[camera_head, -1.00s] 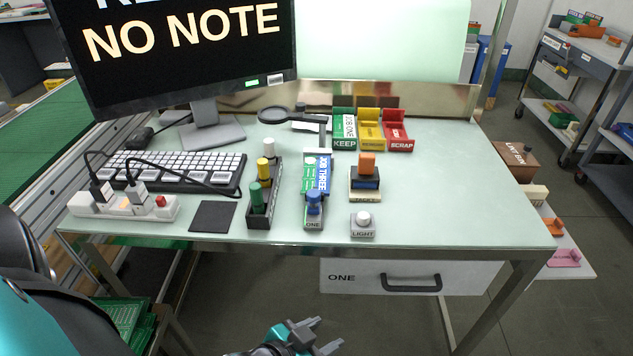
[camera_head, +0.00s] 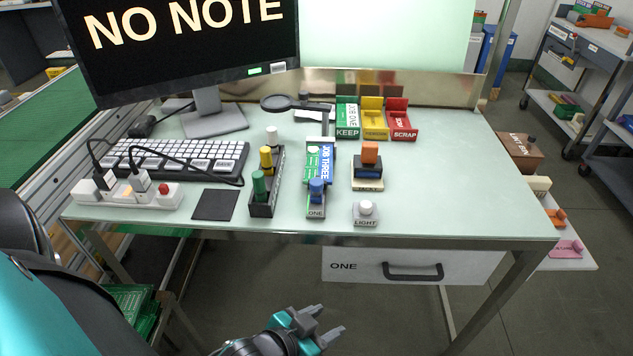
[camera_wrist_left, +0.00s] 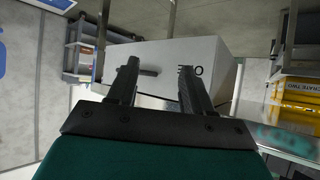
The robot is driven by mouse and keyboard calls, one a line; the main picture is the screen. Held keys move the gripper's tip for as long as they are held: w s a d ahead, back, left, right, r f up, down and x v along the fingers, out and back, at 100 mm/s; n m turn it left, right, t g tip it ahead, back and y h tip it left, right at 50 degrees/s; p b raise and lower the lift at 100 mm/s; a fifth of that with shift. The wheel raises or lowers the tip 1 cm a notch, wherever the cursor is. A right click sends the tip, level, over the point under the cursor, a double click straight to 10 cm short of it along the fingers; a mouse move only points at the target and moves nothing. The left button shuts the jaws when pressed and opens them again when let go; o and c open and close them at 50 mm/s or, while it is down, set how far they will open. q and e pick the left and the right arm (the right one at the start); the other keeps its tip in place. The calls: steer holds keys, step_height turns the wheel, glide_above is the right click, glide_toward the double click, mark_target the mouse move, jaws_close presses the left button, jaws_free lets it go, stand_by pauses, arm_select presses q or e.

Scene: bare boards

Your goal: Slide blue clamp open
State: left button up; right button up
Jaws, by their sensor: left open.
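The blue clamp (camera_head: 317,190) is a rounded blue knob at the front end of a fixture labelled ONE (camera_head: 315,212). A green board with a blue JOB THREE label (camera_head: 320,162) lies in that fixture, behind the clamp. My left gripper (camera_head: 323,322) is open and empty, low in front of the table and below its front edge, well apart from the clamp. In the left wrist view its two fingers (camera_wrist_left: 156,85) stand apart with nothing between them, facing the white drawer. My right gripper is not in view.
A dark rack of coloured pegs (camera_head: 262,205) stands left of the fixture. A LIGHT button (camera_head: 365,212) and an orange-topped block (camera_head: 369,153) stand right. The right tabletop is clear.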

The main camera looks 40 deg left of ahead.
arm_select(q)
steer(key=shift+o, duration=0.5)
steer(key=shift+a+f, duration=0.1)
steer(key=t+h+b, duration=0.2)
steer(key=t+b, duration=0.5)
glide_toward(311, 185)
steer(key=shift+b+x, duration=0.8)
steer(key=shift+x, duration=4.9)
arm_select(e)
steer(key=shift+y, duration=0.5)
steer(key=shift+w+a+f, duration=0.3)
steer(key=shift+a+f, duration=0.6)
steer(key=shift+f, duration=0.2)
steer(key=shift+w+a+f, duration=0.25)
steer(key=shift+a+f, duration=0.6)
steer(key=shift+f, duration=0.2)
arm_select(q)
steer(key=shift+c, duration=0.3)
jaws_close()
